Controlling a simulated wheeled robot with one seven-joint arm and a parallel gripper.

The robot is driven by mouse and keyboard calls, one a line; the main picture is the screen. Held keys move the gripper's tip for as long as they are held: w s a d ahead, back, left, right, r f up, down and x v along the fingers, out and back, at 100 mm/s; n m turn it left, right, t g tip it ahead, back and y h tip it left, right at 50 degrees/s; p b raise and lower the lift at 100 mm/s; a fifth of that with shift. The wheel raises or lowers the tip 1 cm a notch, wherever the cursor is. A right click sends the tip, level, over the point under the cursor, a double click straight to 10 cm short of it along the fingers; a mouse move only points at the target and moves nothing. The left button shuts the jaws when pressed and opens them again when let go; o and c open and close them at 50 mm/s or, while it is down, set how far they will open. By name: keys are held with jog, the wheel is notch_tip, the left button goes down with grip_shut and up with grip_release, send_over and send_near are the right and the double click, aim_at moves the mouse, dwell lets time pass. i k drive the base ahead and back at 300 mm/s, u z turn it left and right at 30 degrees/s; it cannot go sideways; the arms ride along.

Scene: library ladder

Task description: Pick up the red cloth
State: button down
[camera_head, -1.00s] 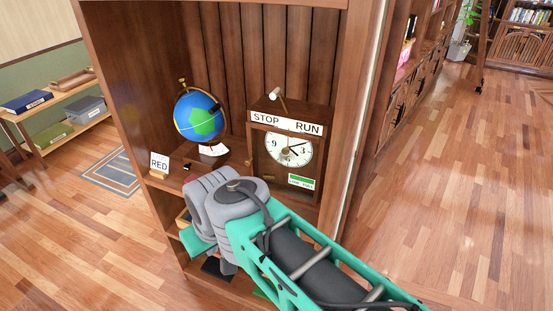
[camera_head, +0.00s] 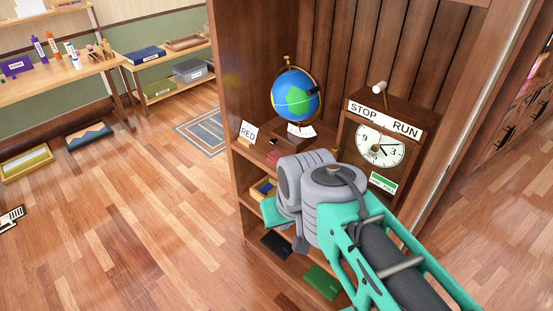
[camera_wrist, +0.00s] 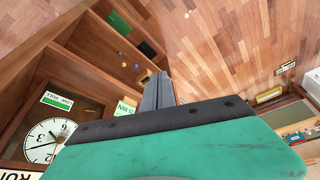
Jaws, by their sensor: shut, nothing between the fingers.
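I cannot make out a red cloth for certain in either view. A small dark red patch (camera_head: 274,158) shows on the cabinet shelf beside the globe's base, partly behind my arm, too small to identify. A white card reading RED (camera_head: 248,133) stands at that shelf's left front edge. My gripper (camera_wrist: 159,78) is shut and empty in the wrist view, its fingers close together in front of the cabinet. In the head view, my wrist hides most of the gripper and part of the shelves.
The cabinet holds a globe (camera_head: 297,95) and a STOP/RUN clock (camera_head: 381,147). Lower down lie a black item (camera_head: 276,247) and a green item (camera_head: 321,282). A table with bottles (camera_head: 55,62) stands at left. Framed pictures (camera_head: 88,134) lie on the floor. The floor left of the cabinet is mostly open.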

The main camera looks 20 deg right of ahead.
aim_at(273, 157)
jog(key=u, duration=0.4)
jog(key=i, duration=0.5)
jog(key=u, duration=0.7)
jog(key=i, duration=0.8)
jog(key=z, duration=0.5)
jog(key=i, duration=0.85)
jog(key=z, duration=0.1)
